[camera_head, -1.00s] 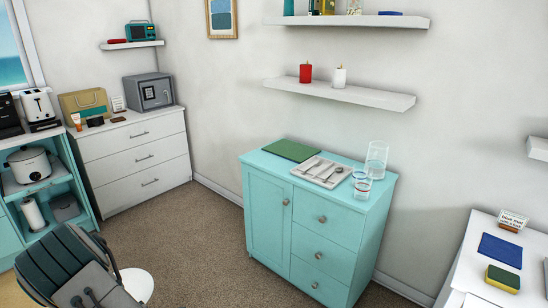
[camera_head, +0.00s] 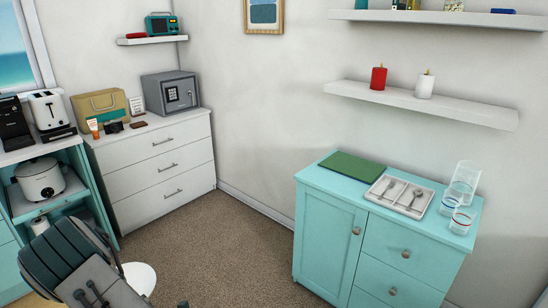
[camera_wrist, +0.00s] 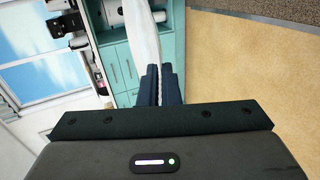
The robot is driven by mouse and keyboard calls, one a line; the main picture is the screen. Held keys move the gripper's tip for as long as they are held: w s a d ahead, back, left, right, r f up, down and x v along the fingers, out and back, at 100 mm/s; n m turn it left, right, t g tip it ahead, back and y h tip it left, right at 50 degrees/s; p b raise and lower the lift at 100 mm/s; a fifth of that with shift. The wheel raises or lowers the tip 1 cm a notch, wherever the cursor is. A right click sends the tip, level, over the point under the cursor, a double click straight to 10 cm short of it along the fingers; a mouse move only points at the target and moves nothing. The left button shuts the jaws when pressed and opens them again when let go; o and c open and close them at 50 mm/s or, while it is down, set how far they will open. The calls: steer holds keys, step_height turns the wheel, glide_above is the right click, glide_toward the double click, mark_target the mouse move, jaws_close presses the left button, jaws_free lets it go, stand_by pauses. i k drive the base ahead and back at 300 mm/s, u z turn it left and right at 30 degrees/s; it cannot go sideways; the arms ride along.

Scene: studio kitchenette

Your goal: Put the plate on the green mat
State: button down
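The white plate (camera_wrist: 142,35) is seen nearly edge-on between the dark fingers of my gripper (camera_wrist: 159,72) in the wrist view. The gripper is shut on it. In the head view the plate (camera_head: 141,278) shows at the lower left, partly hidden by my dark gripper, well above the floor. The green mat (camera_head: 347,168) lies flat on the back left of the turquoise cabinet's top, with nothing on it. The plate is far to the left of the mat in the picture and apart from it.
The turquoise cabinet (camera_head: 327,232) also bears a cutlery tray (camera_head: 376,197) right of the mat and several clear glasses (camera_head: 464,182) at the right. A shelf with candles (camera_head: 420,103) hangs above. A white dresser (camera_head: 160,170) stands left. Carpet (camera_head: 225,250) between is clear.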

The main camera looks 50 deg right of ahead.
mark_target(355, 169)
steer(key=i, duration=2.35)
steer(key=z, duration=3.95)
